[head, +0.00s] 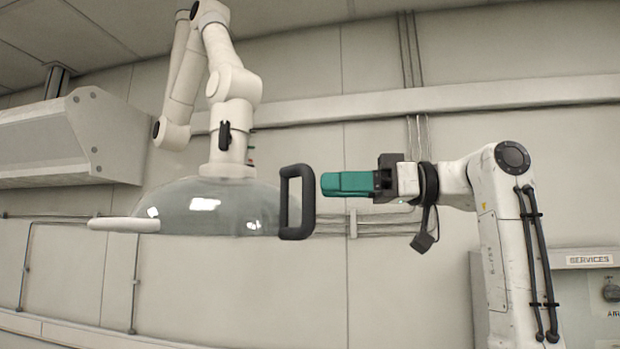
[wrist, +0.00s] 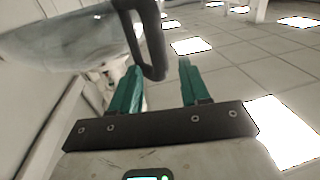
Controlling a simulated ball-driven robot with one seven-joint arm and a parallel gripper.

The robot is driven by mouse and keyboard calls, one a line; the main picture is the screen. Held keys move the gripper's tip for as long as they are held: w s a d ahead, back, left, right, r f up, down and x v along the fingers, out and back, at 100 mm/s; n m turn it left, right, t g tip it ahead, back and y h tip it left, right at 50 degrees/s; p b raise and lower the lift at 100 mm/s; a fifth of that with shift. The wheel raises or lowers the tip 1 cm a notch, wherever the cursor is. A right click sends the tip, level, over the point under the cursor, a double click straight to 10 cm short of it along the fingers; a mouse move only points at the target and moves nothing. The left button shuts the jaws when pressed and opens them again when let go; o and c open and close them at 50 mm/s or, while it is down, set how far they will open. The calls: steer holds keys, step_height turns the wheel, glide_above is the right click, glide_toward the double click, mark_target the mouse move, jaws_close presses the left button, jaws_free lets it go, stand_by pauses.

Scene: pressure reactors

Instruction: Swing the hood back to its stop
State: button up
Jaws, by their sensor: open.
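The hood (head: 200,212) is a clear, shallow dome with a white rim piece at its left, hanging from a white jointed arm. Its black loop handle (head: 307,202) stands upright at the hood's right edge. My gripper (head: 326,184) has teal fingers and points left at the handle, just right of its upper half, with a small gap seen. In the wrist view, the hood (wrist: 55,45) is at upper left. The handle (wrist: 153,55) shows ahead between the open teal fingers (wrist: 158,70), its lower end near fingertip level. Whether it lies inside the jaws is unclear.
A pale wall-mounted housing (head: 70,140) is at the left. A wall rail (head: 450,97) and thin pipes run behind. A panel labelled SERVICES (head: 590,260) is at lower right. Open tiled floor (wrist: 240,60) shows in the wrist view.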

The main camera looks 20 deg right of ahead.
mark_target(309, 186)
steer(key=shift+p+x, duration=0.6)
steer(key=shift+x, duration=1.8)
jaws_close()
